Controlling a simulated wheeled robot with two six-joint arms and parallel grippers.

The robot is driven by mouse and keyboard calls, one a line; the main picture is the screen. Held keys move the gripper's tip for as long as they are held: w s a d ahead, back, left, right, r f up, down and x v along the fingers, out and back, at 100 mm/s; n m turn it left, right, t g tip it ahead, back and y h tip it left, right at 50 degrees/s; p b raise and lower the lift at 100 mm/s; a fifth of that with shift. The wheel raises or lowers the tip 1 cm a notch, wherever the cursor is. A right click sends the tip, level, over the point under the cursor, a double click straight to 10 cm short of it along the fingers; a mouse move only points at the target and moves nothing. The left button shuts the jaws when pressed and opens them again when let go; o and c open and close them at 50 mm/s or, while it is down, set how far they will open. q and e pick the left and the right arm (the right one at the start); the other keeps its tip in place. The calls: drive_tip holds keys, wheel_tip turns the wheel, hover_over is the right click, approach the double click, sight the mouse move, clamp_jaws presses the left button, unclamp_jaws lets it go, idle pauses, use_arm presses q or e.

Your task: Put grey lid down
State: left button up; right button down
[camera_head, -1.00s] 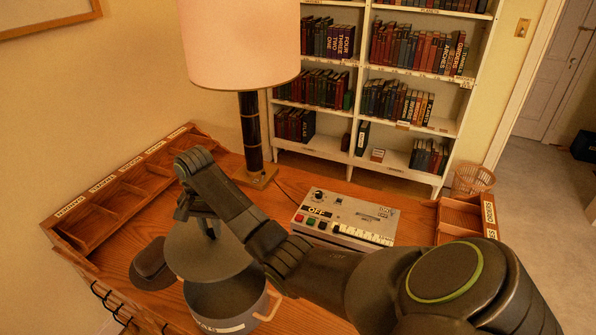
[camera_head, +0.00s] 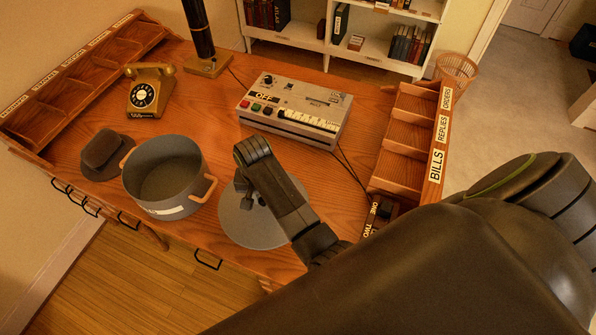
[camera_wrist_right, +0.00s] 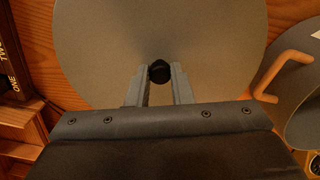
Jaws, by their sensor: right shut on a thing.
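The grey lid (camera_head: 238,230) is a flat round disc to the right of the pot in the head view, on or just above the desk (camera_head: 210,100); I cannot tell if it touches. My right gripper (camera_head: 247,190) is over it. In the right wrist view, the fingers of my right gripper (camera_wrist_right: 160,78) are shut on the dark knob (camera_wrist_right: 160,70) at the middle of the lid (camera_wrist_right: 100,50). The grey pot (camera_head: 165,170) with orange handles and a white label stands open and empty beside the lid. My left gripper is out of view.
A grey switch box (camera_head: 295,108) stands behind the lid. A wooden sorter (camera_head: 405,140) lies to the right. A telephone (camera_head: 148,90) and a dark brown object (camera_head: 104,153) are on the left. Bare desk shows between pot and switch box.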

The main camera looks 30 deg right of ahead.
sight(267, 210)
drive_tip(key=shift+s+d+f, duration=0.35)
drive_tip(key=shift+s+f, duration=0.3)
drive_tip(key=shift+f, duration=0.15)
drive_tip(key=f, duration=0.4)
drive_tip(key=shift+w+a+f+p, duration=0.2)
drive_tip(key=shift+a+f+p, duration=0.05)
drive_tip(key=shift+f+p, duration=0.1)
drive_tip(key=shift+d+f, duration=0.1)
drive_tip(key=shift+f, duration=0.4)
wheel_tip(267, 210, down, 2)
drive_tip(key=shift+s+f, duration=0.1)
drive_tip(key=shift+f, duration=0.55)
drive_tip(key=shift+f, duration=0.1)
drive_tip(key=c, duration=1.3)
unclamp_jaws()
